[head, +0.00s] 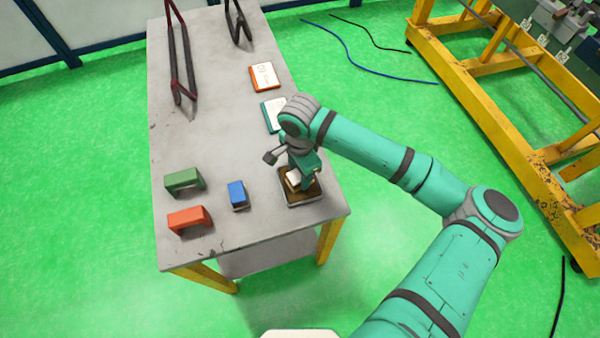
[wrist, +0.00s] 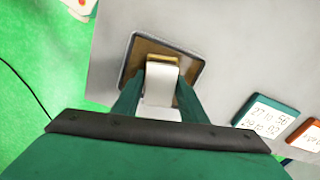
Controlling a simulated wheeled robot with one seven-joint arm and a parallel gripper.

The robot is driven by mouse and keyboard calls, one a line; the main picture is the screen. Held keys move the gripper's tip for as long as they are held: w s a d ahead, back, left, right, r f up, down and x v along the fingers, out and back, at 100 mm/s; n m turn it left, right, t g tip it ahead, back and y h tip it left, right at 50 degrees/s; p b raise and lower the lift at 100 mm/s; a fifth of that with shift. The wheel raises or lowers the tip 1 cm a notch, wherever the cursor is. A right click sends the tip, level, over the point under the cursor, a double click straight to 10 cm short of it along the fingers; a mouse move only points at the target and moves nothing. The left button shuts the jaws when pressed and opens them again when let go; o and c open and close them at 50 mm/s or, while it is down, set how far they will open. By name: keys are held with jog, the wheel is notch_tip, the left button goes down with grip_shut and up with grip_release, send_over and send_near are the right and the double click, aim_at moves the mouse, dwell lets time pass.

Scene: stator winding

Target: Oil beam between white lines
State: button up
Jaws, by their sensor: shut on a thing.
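My gripper (head: 299,180) is shut on a white block with a yellowish-brown end (wrist: 161,80), possibly an oiling pad. The block is at a small dark-rimmed tray with a brown inside (head: 303,203), near the table's right front corner. The tray also shows in the wrist view (wrist: 196,63), around the block's end. I cannot tell whether the block touches the tray's bottom. In the wrist view both green fingers (wrist: 160,95) flank the block. At the upper right, a yellow frame (head: 470,80) carries a long dark bar (head: 535,75). I cannot make out white lines on it.
On the grey table (head: 215,120) are green (head: 183,180) and red (head: 189,220) bracket-shaped blocks and a blue block (head: 237,195). Orange (head: 264,77) and teal (head: 272,114) labelled pieces lie along the right edge. Dark bent frames (head: 180,60) lie at the back. Cables (head: 350,50) cross the floor.

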dwell(0.3)
jog(key=shift+r, duration=3.5)
